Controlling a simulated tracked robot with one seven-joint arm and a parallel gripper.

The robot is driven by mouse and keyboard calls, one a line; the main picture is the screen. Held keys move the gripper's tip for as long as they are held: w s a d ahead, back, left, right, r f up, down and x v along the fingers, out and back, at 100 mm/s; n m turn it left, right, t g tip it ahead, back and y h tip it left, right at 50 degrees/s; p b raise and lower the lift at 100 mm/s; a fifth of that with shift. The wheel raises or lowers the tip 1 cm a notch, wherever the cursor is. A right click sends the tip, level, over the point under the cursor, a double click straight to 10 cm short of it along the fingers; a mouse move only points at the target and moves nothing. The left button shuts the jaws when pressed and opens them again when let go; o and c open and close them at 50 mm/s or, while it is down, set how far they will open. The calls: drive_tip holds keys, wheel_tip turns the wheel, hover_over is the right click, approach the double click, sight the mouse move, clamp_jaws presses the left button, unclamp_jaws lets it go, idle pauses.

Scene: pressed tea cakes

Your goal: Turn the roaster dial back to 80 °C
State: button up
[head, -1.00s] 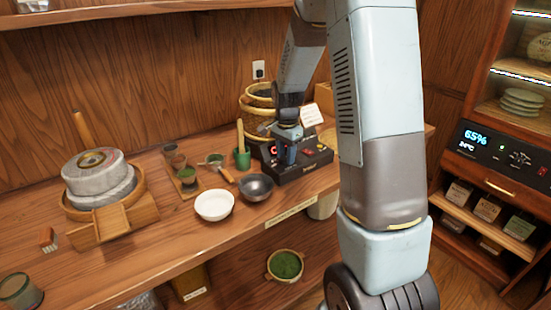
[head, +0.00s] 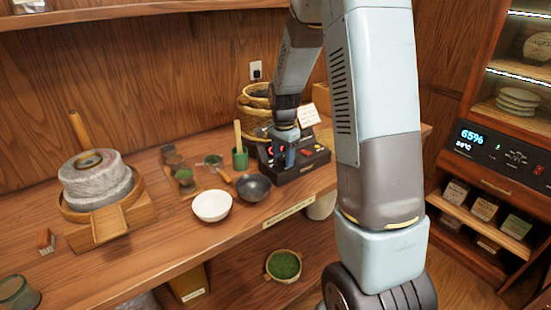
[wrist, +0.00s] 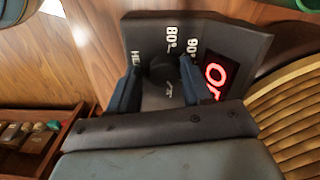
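The roaster's dark control box (head: 305,168) stands on the wooden counter in the head view, its red display (head: 270,149) lit. My gripper (head: 286,158) is down at its front. In the wrist view the black dial (wrist: 164,68) sits between the two fingertips of my gripper (wrist: 160,72), with marks "80°" and "90°" above it. The fingers stand on either side of the dial, very close to it. I cannot tell whether they press on it. The dial's pointer is not clear. The red display (wrist: 215,76) is cut by my right finger and the gripper body.
A dark bowl (head: 254,187), a white bowl (head: 212,206) and a green cup (head: 240,158) stand left of the box. A woven basket (head: 256,120) and a small card (head: 308,115) are behind it. A stone mill (head: 94,181) stands far left.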

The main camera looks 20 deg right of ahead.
sight(283, 158)
drive_tip(key=shift+r, duration=0.1)
drive_tip(key=shift+w+r, duration=0.1)
drive_tip(key=shift+r, duration=0.15)
wheel_tip(283, 158, up, 13)
idle(0.5)
